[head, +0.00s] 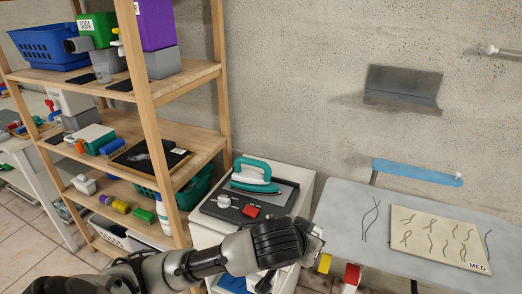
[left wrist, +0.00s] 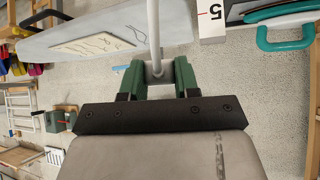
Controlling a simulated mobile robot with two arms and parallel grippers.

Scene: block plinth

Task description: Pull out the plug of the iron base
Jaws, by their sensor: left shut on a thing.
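The iron (head: 254,177), teal and white, rests on its dark base (head: 216,208) on top of a white cabinet. A red piece (head: 251,211) sits on the base's front. My left gripper (head: 317,238) is in front of and to the right of the base, over the gap by the ironing board. In the left wrist view its green fingers (left wrist: 158,80) are shut on a small grey plug-like piece (left wrist: 157,72). A pale straight cord or rod (left wrist: 153,30) runs from that piece. Where it ends is out of view. The iron's teal edge (left wrist: 285,40) also shows there.
The ironing board (head: 335,215) stands at the right with a patterned mat (head: 405,254) marked MED. A wooden shelf (head: 150,110) with bins and boxes is at the left. A metal bracket (head: 402,88) is on the concrete wall. Yellow (head: 324,263) and red (head: 352,274) pieces lie below the board's edge.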

